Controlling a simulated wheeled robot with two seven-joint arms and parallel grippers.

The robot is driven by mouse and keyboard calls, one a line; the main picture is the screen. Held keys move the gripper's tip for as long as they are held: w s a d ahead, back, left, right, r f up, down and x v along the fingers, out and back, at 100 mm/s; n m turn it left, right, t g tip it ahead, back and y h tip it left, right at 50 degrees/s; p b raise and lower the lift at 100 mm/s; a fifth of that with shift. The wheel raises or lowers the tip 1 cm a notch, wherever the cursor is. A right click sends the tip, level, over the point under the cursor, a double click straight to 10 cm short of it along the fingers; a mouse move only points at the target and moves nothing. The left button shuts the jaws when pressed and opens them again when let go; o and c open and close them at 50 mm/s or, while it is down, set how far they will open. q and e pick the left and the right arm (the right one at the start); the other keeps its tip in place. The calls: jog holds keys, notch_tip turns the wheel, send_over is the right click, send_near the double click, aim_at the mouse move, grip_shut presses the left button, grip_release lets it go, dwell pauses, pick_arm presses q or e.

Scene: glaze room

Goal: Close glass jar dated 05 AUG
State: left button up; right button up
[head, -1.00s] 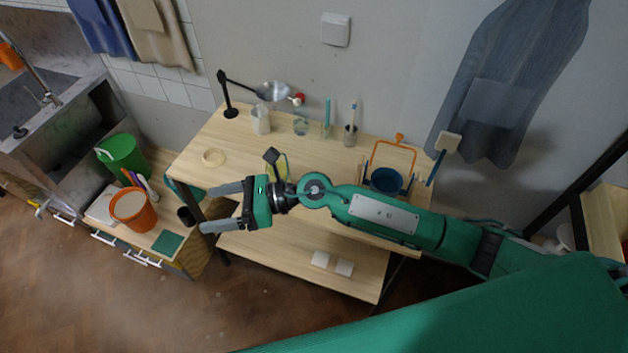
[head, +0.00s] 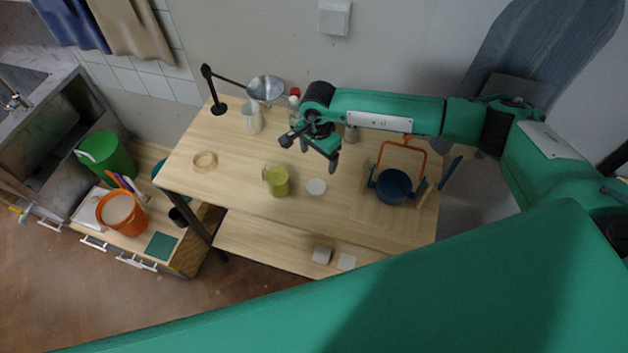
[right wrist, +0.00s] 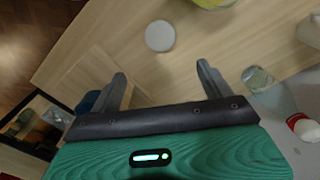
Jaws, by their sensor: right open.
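A yellow-green glass jar (head: 278,183) stands upright on the wooden table, with a pale tag at its left side; no date is readable. A white round disc like a lid (head: 316,187) lies flat on the table just right of the jar, apart from it. My right gripper (head: 309,155) is open and empty, pointing down above the table behind the disc. In the right wrist view, the open fingers (right wrist: 162,82) point toward the disc (right wrist: 160,36), and the jar (right wrist: 212,3) is cut by the top edge. My left gripper is out of view.
A blue pot (head: 394,186) by an orange frame (head: 403,143) stands right. A glass beaker (head: 252,117), a funnel on a black stand (head: 220,107) and a red-capped bottle (head: 294,96) stand at the back. A pale ring (head: 205,161) lies left. The table front is clear.

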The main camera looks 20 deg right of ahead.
jog(key=b, duration=0.4)
send_over(317, 186)
notch_tip(317, 186, down, 8)
jog(key=shift+f, duration=0.35)
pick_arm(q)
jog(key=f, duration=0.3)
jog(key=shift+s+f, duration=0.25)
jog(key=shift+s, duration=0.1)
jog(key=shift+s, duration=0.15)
pick_arm(e)
jog(key=shift+f, duration=0.25)
notch_tip(317, 186, down, 5)
jog(key=shift+r+b, duration=0.1)
jog(key=shift+b, duration=0.6)
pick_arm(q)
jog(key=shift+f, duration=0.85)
